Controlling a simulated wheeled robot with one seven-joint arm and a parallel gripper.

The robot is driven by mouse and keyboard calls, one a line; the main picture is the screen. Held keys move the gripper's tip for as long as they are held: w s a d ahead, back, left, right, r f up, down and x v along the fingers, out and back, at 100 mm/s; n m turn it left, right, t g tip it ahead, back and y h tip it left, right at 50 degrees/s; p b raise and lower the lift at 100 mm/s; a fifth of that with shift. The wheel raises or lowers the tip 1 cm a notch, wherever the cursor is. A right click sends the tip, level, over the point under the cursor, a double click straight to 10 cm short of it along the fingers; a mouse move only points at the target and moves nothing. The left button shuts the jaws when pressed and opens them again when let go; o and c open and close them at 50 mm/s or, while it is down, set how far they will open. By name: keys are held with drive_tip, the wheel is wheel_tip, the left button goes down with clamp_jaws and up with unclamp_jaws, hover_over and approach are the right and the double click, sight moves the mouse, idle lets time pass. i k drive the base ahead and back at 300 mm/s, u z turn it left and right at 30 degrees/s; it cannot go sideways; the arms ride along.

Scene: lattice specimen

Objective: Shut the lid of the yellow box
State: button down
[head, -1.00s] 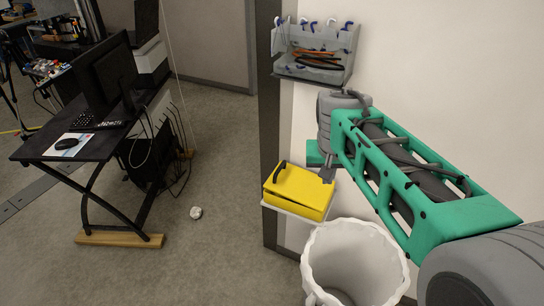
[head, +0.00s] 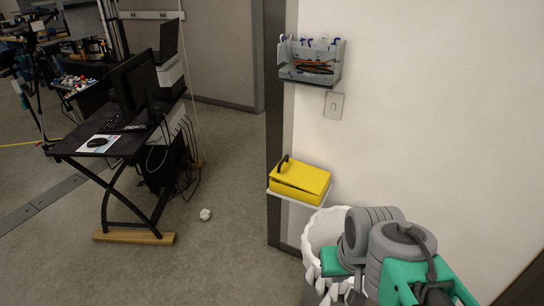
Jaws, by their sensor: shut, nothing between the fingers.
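The yellow box (head: 299,182) sits on a small white wall shelf (head: 297,198) beside the dark door frame. Its lid (head: 302,177) lies down over the box, with a thin seam along the front; I cannot tell if a small gap is left. A dark handle (head: 282,164) stands at its left end. My gripper (head: 329,288) is low at the lower right, over the white bin, well below and apart from the box. It is shut and empty, and its fingers are hard to make out against the bin.
A white-lined bin (head: 322,229) stands under the shelf, partly hidden by my arm. A grey wall rack (head: 312,62) with tools hangs above, near a switch plate (head: 334,105).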

sight(305, 177)
drive_tip(key=u, duration=0.65)
drive_tip(key=i, duration=0.7)
drive_tip(key=u, duration=0.5)
drive_tip(key=i, duration=0.75)
drive_tip(key=z, duration=0.35)
